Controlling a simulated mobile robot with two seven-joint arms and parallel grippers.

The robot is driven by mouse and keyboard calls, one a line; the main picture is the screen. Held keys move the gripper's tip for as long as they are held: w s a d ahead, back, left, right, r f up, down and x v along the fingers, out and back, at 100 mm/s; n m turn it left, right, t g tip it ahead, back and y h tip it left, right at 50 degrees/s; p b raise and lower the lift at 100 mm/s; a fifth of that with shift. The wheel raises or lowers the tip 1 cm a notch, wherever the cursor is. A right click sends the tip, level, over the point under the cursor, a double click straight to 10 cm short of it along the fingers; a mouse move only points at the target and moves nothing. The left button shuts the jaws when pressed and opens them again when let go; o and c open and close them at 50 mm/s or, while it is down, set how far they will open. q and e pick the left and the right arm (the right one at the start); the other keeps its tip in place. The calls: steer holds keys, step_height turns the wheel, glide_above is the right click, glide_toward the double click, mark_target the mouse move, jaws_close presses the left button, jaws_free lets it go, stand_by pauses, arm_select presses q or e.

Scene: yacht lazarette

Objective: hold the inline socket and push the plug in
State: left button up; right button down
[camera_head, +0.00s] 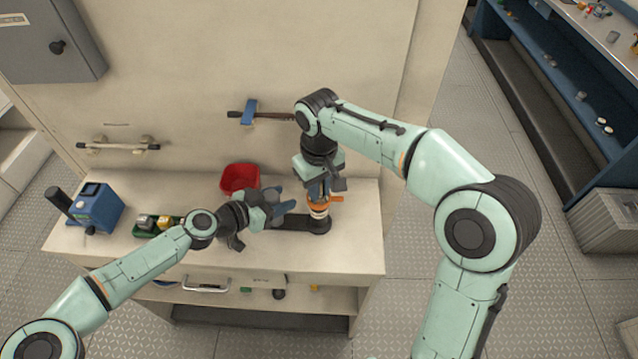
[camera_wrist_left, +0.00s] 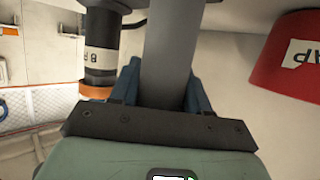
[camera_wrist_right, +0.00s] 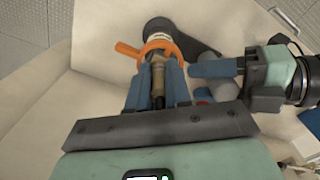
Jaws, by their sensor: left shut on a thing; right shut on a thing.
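My left gripper (camera_wrist_left: 163,88) is shut on that post; in the head view the gripper (camera_head: 277,207) is left of the socket. My right gripper (camera_head: 318,190) points down above the socket, shut on the brass-coloured plug (camera_wrist_right: 158,80). The plug is in line with the orange collar (camera_wrist_right: 160,46); its far end is hidden, so I cannot tell how deep it sits.
A red bin (camera_head: 238,179) stands behind my left gripper. A blue device (camera_head: 98,207) and a green tray (camera_head: 145,229) with small items are at the bench's left. The bench top (camera_head: 355,225) right of the socket is clear.

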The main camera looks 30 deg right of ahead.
steer(key=shift+f, duration=0.25)
steer(key=c, duration=1)
jaws_free()
steer(key=shift+r, duration=0.1)
arm_select(q)
steer(key=shift+r, duration=0.1)
arm_select(e)
step_height(320, 180, up, 12)
steer(key=shift+f, duration=0.1)
arm_select(q)
steer(key=o, duration=1.4)
steer(key=shift+c, duration=0.2)
steer(key=v, duration=1.2)
